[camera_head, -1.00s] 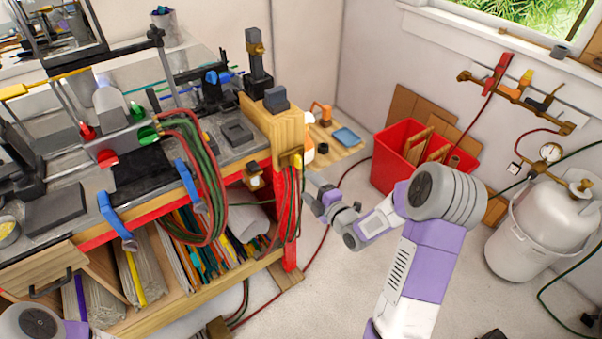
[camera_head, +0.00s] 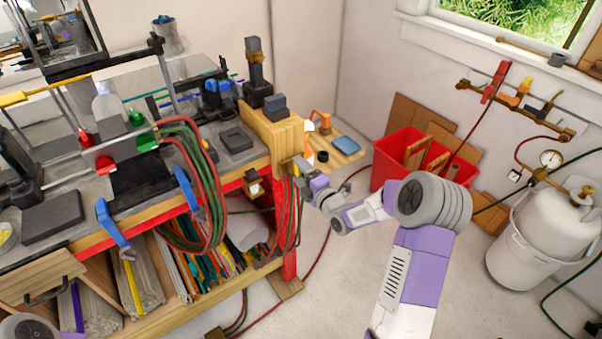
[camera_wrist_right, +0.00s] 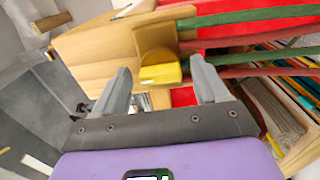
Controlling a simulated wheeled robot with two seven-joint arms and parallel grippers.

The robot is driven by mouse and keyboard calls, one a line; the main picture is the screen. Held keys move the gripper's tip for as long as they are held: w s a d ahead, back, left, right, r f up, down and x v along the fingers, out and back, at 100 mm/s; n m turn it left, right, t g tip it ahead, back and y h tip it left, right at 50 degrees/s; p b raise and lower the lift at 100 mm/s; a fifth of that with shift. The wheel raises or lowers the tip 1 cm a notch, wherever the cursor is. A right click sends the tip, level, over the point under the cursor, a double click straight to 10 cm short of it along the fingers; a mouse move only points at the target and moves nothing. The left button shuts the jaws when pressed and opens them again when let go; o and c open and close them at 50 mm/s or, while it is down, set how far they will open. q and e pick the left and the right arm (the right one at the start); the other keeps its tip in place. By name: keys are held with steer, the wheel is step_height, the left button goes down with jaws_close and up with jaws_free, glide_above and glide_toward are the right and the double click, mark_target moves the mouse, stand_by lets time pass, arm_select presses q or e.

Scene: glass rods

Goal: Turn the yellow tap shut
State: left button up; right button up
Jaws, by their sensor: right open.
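The yellow tap (camera_wrist_right: 161,75) shows in the right wrist view as a small yellow handle below a brass-coloured body, at the wooden end of the workbench. Green and red hoses run to the right from beside it. My right gripper (camera_wrist_right: 158,80) is open, with one finger on each side of the yellow handle in the picture. I cannot tell whether either finger touches it. In the head view my right gripper (camera_head: 302,171) is at the bench's right end, and the tap is mostly hidden there. My left gripper is out of view.
The bench (camera_head: 284,137) carries a burner, clamps and glassware, with hoses hanging at its side. Red bins (camera_head: 391,160) stand to the right. A wall manifold (camera_head: 516,104) with red, orange and black levers and a white gas cylinder (camera_head: 553,240) are farther right.

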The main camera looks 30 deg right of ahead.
steer(key=shift+c, duration=0.5)
steer(key=c, duration=0.9)
